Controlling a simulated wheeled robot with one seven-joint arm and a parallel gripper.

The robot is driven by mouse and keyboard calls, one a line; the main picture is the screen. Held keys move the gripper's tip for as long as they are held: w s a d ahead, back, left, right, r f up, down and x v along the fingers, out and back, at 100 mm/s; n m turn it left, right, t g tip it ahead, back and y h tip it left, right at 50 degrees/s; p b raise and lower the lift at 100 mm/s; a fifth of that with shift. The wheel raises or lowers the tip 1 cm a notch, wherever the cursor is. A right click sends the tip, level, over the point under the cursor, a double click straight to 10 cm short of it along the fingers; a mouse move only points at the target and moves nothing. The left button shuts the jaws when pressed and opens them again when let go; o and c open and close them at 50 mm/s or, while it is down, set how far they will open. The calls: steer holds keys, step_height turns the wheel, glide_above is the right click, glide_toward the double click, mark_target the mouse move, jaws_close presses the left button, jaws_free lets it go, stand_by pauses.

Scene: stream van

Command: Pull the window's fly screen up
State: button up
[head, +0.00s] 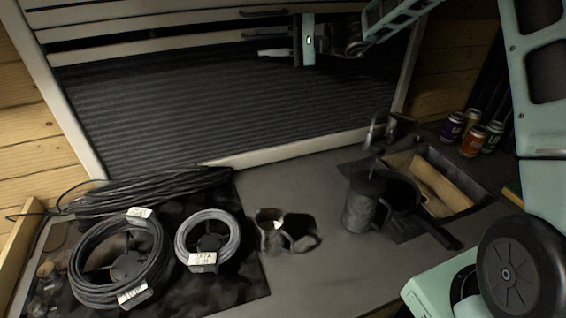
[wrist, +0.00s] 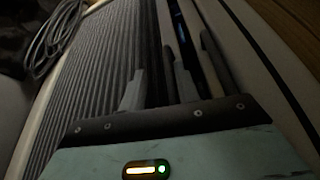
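The fly screen (head: 200,105) is a dark, finely ribbed sheet that covers most of the window. It also fills the left of the wrist view (wrist: 95,70). A pale rail (head: 150,47) runs along its upper edge, just below the top of the window. My gripper (head: 258,43) is at this rail, with its fingers pointing left in the head view. In the wrist view the two grey fingers (wrist: 158,88) are apart, with a dark strip between them. I cannot tell whether they touch the rail. The gripper body hides part of the rail.
A dark handle (head: 263,13) is on a pale bar above the rail. On the counter are cable coils (head: 120,262), a dark mug (head: 362,208), a pan (head: 402,190) and several cans (head: 473,140). The middle of the counter (head: 300,190) is mostly clear.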

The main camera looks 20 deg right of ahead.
step_height(320, 180, down, 17)
steer(key=b+v, duration=0.7)
steer(key=v, duration=1)
steer(key=s+a+f+n+g+h+b, duration=0.1)
steer(key=s+a+f+n+g+h, duration=0.1)
steer(key=s+a, duration=0.6)
steer(key=s+a+f+n+g+h+b, duration=0.1)
steer(key=s+a+f+n+g+h, duration=0.1)
steer(key=s+a+n+g+h, duration=0.2)
steer(key=shift+s+a+f+g+b, duration=0.4)
steer(key=shift+s+a+g, duration=1.7)
steer(key=shift+a, duration=2.25)
steer(key=shift+s+t, duration=0.3)
steer(key=shift+t, duration=0.1)
